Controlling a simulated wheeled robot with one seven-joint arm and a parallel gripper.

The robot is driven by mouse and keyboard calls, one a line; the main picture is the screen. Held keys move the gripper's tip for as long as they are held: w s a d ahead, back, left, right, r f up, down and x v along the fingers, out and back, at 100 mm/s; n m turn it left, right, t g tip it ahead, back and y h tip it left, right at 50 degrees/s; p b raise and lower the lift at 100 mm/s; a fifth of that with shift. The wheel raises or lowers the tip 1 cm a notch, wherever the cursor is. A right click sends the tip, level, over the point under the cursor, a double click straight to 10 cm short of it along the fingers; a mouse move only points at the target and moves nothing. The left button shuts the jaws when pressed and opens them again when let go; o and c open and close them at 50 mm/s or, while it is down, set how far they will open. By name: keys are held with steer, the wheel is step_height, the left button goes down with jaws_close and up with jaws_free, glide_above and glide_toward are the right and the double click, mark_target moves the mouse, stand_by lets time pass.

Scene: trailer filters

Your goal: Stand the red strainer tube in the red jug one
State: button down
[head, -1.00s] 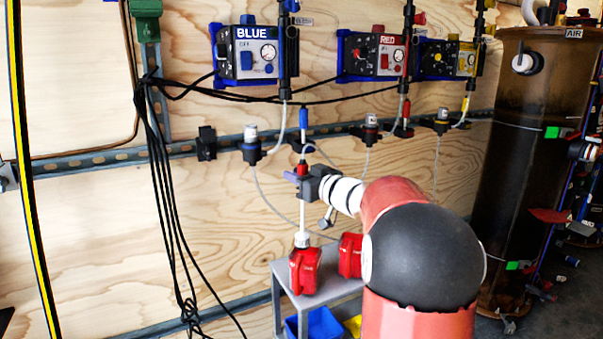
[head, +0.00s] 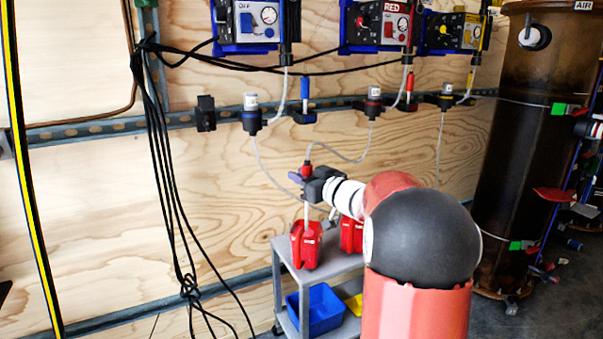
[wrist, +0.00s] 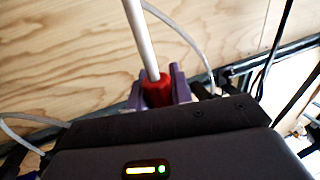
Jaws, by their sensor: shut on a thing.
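My gripper (head: 304,178) is shut on the red strainer tube (head: 307,165), gripping it at its red head. Its white shaft hangs about upright, and a thin clear hose runs from the head. In the wrist view the red head (wrist: 157,92) sits between my purple fingers (wrist: 158,88), with the white shaft (wrist: 139,35) in front. A red jug (head: 305,250) stands below on a grey trolley (head: 335,264). The shaft's lower end meets the jug's top; I cannot tell how far it is inside. A second red jug (head: 351,236) is partly hidden by my arm.
A blue bin (head: 321,309) and a yellow item (head: 354,303) are on the trolley's lower shelf. Black cables (head: 165,180) hang left. Red-labelled pump box (head: 377,27) and a filter (head: 374,105) are on the wall behind. A brown tank (head: 530,140) stands right.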

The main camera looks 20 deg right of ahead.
steer(key=shift+f+b, duration=0.9)
steer(key=shift+f, duration=0.9)
steer(key=shift+f+b, duration=0.45)
steer(key=shift+f, duration=0.45)
steer(key=c, duration=1.2)
jaws_free()
steer(key=shift+o, duration=0.2)
steer(key=shift+s, duration=0.1)
steer(key=v, duration=0.7)
steer(key=shift+s+p, duration=0.3)
steer(key=shift+p, duration=0.15)
steer(key=shift+d+r, duration=0.1)
